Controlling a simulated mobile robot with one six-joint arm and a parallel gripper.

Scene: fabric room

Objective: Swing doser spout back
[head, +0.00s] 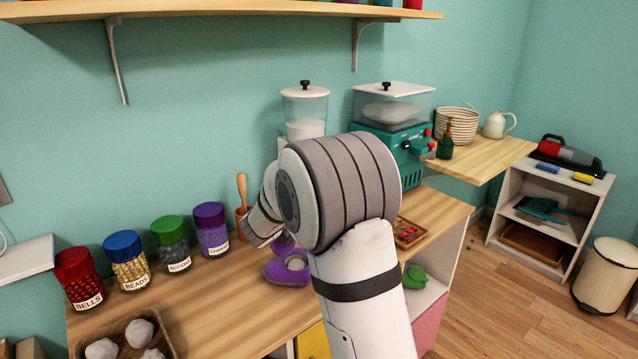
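A clear canister with a white lid, a dark knob and pale filling (305,110) stands against the wall behind my arm. It looks like the doser, but its lower part and any spout are hidden by my arm. My arm reaches up from the bottom and bends left in front of the canister. My gripper's fingers are hidden behind my wrist, so I cannot see whether they touch anything.
Jars with red (79,279), blue (127,261), green (170,243) and purple (210,229) lids line the counter (222,308). A wooden tool cup (243,220) stands beside them. A teal machine (405,150) is right of the canister. The counter's front middle is clear.

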